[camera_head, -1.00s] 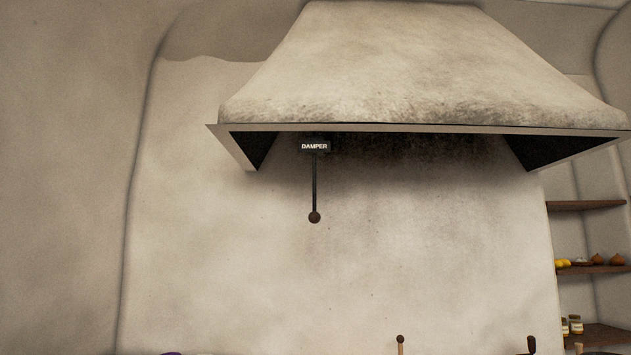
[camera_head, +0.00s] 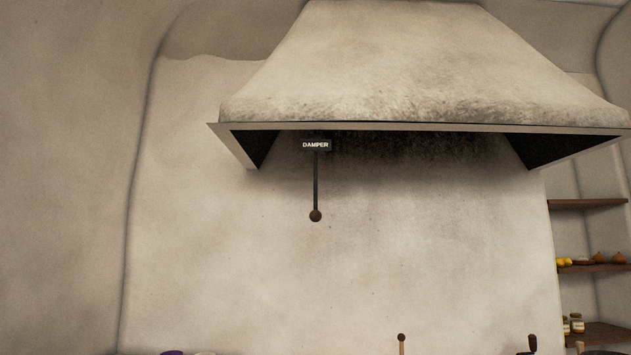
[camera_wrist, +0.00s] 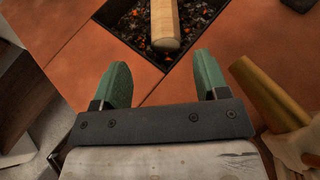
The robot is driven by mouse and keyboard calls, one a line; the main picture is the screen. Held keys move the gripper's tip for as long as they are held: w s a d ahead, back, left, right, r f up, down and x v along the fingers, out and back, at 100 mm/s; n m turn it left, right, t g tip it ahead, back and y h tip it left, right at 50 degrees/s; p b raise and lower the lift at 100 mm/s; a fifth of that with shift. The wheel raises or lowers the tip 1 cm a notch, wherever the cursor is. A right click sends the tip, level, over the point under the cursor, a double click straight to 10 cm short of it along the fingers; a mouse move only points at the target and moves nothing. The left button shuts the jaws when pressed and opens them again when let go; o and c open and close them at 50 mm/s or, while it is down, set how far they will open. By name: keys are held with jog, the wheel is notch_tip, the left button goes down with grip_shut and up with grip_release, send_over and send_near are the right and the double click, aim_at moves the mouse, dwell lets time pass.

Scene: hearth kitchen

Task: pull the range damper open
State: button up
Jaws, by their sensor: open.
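The damper pull is a thin dark rod (camera_head: 315,182) with a round brown knob (camera_head: 315,216) at its lower end. It hangs straight down under the range hood, below a dark plate (camera_head: 316,145) lettered DAMPER. My gripper (camera_wrist: 162,85) shows only in the wrist view. Its two green fingers are apart with nothing between them. It is over a reddish-brown surface, in front of a dark recess with glowing embers. The damper does not show in the wrist view, and my gripper does not show in the head view.
The plastered hood (camera_head: 420,70) has a metal rim (camera_head: 420,127). Shelves (camera_head: 590,268) with jars and food stand at right. In the wrist view, a wooden piece (camera_wrist: 165,25) lies over the ember pit (camera_wrist: 125,20), and a brass-coloured bar (camera_wrist: 268,90) is close at right. Air around the knob is clear.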

jog(key=w+a+r+n+y, duration=0.1)
jog(key=a+r, duration=0.2)
jog(key=r, duration=0.8)
jog(key=w+a+r+y, duration=0.1)
jog(key=a+r, duration=0.3)
jog(key=r, duration=0.8)
jog(key=w+a+r+n+y, duration=0.1)
jog(key=a+r, duration=0.2)
jog(key=r, duration=0.8)
jog(key=s+a+r+n+y, duration=0.1)
jog(key=s+a+r, duration=0.1)
jog(key=r, duration=0.5)
jog(key=s+a+r, duration=0.2)
jog(key=a+r, duration=0.1)
jog(key=r, duration=0.4)
jog(key=n+y, duration=0.1)
jog(key=y, duration=0.1)
send_near(316, 216)
jog(key=x, duration=0.3)
jog(key=w+x, duration=0.1)
jog(key=x, duration=0.3)
jog(key=d+x, duration=0.1)
jog(key=x, duration=0.3)
jog(key=shift+w+a+r, duration=0.15)
jog(key=shift+w, duration=0.1)
